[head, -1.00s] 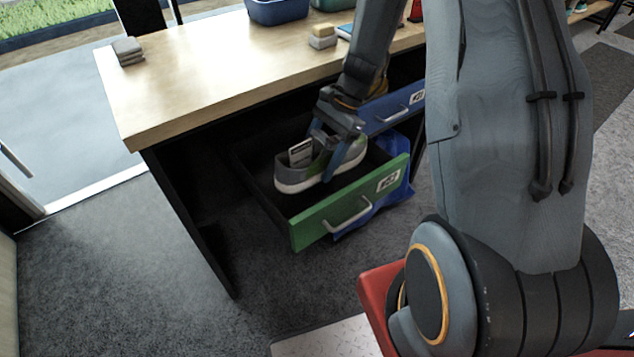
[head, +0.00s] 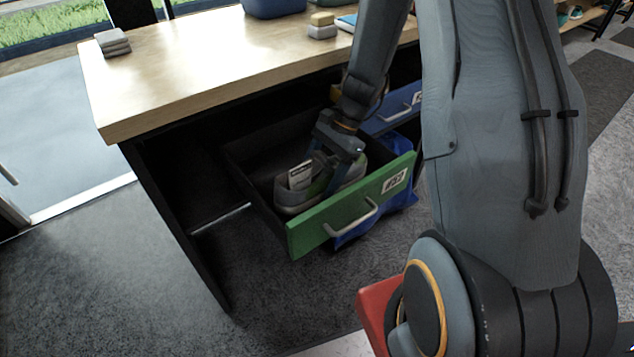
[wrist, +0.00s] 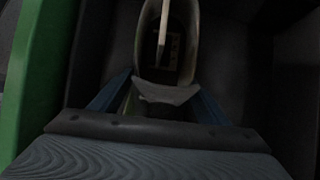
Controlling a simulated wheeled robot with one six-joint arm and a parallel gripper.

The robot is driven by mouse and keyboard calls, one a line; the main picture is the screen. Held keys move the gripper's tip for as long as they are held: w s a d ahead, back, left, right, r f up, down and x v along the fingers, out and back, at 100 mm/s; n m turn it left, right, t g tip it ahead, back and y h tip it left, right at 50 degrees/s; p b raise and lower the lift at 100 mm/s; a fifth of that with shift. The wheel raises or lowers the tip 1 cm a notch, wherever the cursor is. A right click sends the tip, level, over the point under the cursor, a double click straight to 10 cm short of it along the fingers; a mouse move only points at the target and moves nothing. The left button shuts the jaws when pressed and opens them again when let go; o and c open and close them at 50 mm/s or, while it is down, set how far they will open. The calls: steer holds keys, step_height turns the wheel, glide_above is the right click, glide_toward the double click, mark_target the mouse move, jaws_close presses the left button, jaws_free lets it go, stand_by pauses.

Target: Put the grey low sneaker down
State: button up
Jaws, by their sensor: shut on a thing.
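The grey low sneaker (head: 292,190) is inside the open green-fronted drawer (head: 345,217), with a pale card or tag (head: 301,175) standing in its opening. My gripper (head: 327,177) reaches down into the drawer and is shut on the sneaker, its blue fingers on either side of the shoe. In the wrist view the sneaker's opening (wrist: 151,50) points away from my gripper (wrist: 155,105), and the fingers flank its near end. The sneaker sits low between the drawer walls. Whether its sole touches the drawer floor is hidden by the front panel.
The wooden tabletop (head: 190,70) overhangs the drawer. Floor at left is clear.

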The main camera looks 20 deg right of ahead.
steer(key=o, duration=1.3)
steer(key=shift+o, duration=0.2)
steer(key=p+v, duration=0.2)
steer(key=v, duration=1)
steer(key=shift+a+r, duration=0.1)
steer(key=shift+r, duration=0.05)
steer(key=s+a+r+n+t+h, duration=0.1)
steer(key=s+a+r+n+h, duration=0.1)
steer(key=s+a+r+n, duration=0.35)
steer(key=s+a+r+n+h, duration=0.1)
steer(key=s+a+r+n, duration=0.2)
steer(key=s+n, duration=0.4)
steer(key=s+a+r+n+t+h, duration=0.1)
steer(key=s+a+r+n+h, duration=0.1)
steer(key=s+a+r+n, duration=0.45)
steer(key=s+d+r+m+p, duration=0.1)
steer(key=d+r+m+p, duration=0.3)
steer(key=d+p, duration=0.5)
steer(key=p, duration=0.5)
steer(key=shift+s+d+r+m+h+p, duration=0.3)
steer(key=shift+d+r+h+p, duration=0.05)
steer(key=shift+r+h+p, duration=0.05)
